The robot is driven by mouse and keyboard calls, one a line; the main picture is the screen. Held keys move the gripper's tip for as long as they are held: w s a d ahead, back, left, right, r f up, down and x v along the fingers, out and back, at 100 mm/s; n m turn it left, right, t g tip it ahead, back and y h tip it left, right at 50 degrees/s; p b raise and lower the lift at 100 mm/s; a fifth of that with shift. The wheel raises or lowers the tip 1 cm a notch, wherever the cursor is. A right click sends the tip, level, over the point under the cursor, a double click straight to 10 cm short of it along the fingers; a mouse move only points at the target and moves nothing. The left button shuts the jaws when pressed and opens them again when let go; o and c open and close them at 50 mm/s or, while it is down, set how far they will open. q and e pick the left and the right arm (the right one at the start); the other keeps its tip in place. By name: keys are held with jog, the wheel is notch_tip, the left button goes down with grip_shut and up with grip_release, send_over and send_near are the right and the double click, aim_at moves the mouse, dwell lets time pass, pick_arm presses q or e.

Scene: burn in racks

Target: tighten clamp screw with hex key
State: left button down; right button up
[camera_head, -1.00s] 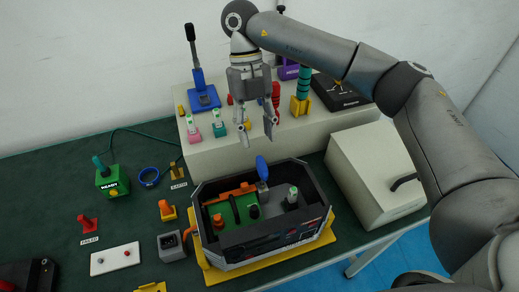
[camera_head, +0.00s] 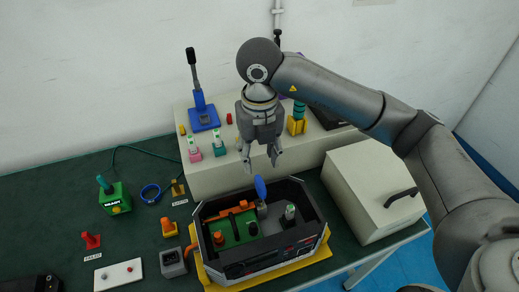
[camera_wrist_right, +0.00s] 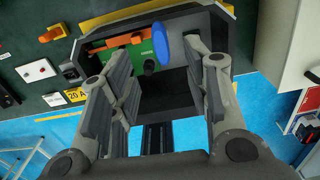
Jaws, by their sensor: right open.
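A dark open box (camera_head: 201,208) holds a green board (camera_head: 236,232) with an orange bar (camera_head: 229,211) along its back and an orange knob (camera_head: 218,238) on it. A blue rounded handle (camera_head: 260,187) stands up at the box's back edge; it also shows in the right wrist view (camera_wrist_right: 162,48). My right gripper (camera_head: 261,163) is open and empty just above this handle, fingers pointing down. I cannot tell for certain which part is the clamp screw or the hex key. My left gripper is out of view.
The box sits on a yellow base (camera_head: 285,271). Behind it is a long cream bench (camera_head: 215,178) with several coloured fixtures. A cream case with a black handle (camera_head: 365,180) stands at right. A green block (camera_head: 114,198), blue ring (camera_head: 150,193) and white panel (camera_head: 118,275) lie at left.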

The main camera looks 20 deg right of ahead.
aim_at(260, 180)
notch_tip(260, 180, down, 9)
jog(key=shift+r+p, duration=0.1)
jog(key=shift+p, duration=1.15)
jog(key=shift+f, duration=0.9)
grip_shut()
jog(key=shift+m, duration=1.2)
